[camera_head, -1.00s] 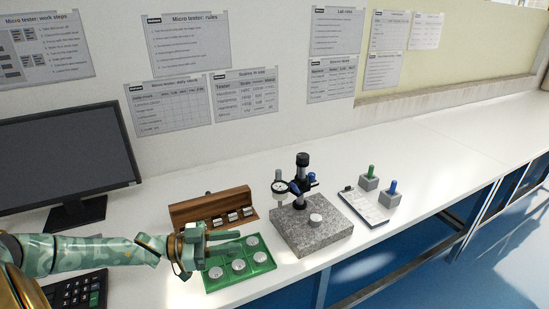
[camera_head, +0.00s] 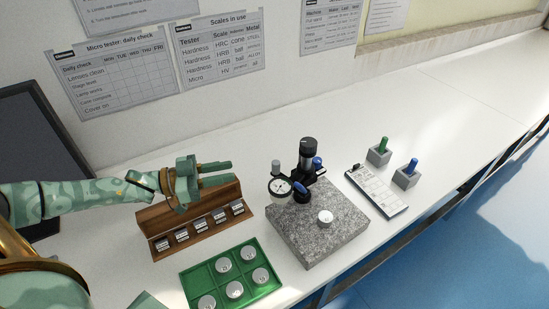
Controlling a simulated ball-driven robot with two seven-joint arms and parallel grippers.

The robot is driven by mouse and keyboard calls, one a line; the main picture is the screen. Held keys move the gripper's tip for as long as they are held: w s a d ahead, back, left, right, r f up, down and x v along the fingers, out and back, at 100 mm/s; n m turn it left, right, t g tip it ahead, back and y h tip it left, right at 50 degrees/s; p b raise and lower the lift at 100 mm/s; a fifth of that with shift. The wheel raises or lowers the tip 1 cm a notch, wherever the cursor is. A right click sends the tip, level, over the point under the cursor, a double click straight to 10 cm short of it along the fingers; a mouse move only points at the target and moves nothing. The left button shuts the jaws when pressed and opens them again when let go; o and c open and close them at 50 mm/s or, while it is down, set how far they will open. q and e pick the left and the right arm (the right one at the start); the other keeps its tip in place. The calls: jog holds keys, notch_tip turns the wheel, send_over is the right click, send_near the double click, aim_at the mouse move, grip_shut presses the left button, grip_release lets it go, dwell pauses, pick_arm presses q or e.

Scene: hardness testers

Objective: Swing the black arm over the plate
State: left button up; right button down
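A dark stand post (camera_head: 307,158) rises from the back of a speckled grey granite plate (camera_head: 312,245). A black arm with blue knobs (camera_head: 301,188) reaches left from the post and carries a round white dial gauge (camera_head: 280,187). The gauge appears near the plate's back left edge. A small pale round block (camera_head: 325,217) sits on the plate, right of the gauge. My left gripper (camera_head: 230,173) is left of the stand, in front of the upper part of the wooden rack. Its fingers point right, apart and empty, not touching the stand. My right gripper is not in view.
The wooden rack (camera_head: 160,215) holds several small labelled blocks. A green tray (camera_head: 262,285) with several round discs lies in front. Right of the plate are a white panel (camera_head: 377,190) and two grey blocks with a green peg (camera_head: 384,144) and a blue peg (camera_head: 411,167).

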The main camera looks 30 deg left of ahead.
aim_at(276, 162)
pick_arm(q)
jog(key=b+x, duration=0.1)
jog(key=x, duration=1.1)
jog(key=shift+w+d+b, duration=0.25)
jog(key=shift+w+b, duration=0.1)
jog(key=shift+w+d, duration=0.15)
jog(key=shift+d, duration=0.05)
jog(key=shift+w+d, duration=0.1)
jog(key=c, duration=0.6)
